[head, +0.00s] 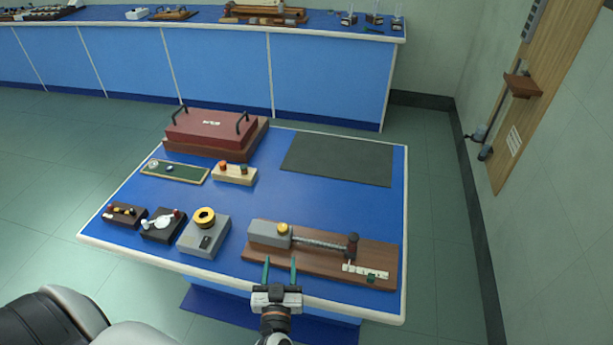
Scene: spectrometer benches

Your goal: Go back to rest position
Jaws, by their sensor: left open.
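My left gripper (280,272) is at the front edge of the blue bench (230,190). Its two thin teal fingers are apart, with nothing seen between them. I cannot tell whether the fingers touch the board. My white and black arm comes in from the lower left. My right gripper is not in view.
Small devices (204,235) stand along the bench's front left. A red case (210,130) with black handles stands at the back left. A dark mat (338,160) lies bare at the back right. A longer blue counter (330,75) stands behind. A wooden door (525,90) is at right.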

